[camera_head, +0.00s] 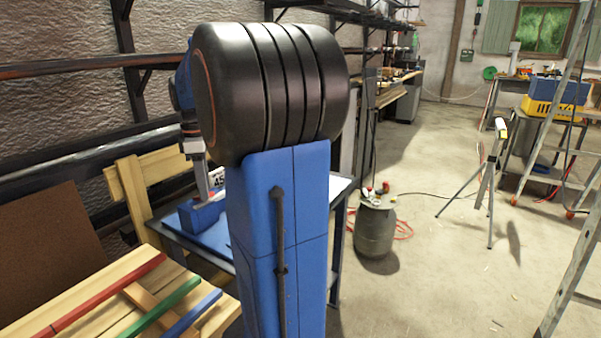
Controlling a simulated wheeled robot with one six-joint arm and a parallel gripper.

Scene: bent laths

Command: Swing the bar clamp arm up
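My gripper (206,186) hangs pointing down behind my blue column, left of the picture's middle. Its grey fingers are small and partly overlapped, so I cannot see whether they are open or shut. Just below and around it, a blue block-shaped fixture (203,217) sits on a dark-framed bench (218,261). A white label with dark digits (217,178) shows just right of the fingers. I cannot make out a bar clamp arm for certain. My column and the black arm joint hide the right part of the fixture. Contact between fingers and fixture cannot be told.
A wooden table (90,311) at lower left carries a red lath (105,292), a green lath (160,306) and a blue lath (193,315). A dark canister (375,232) stands on the floor. A stepladder (572,255) stands at right. The middle floor is open.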

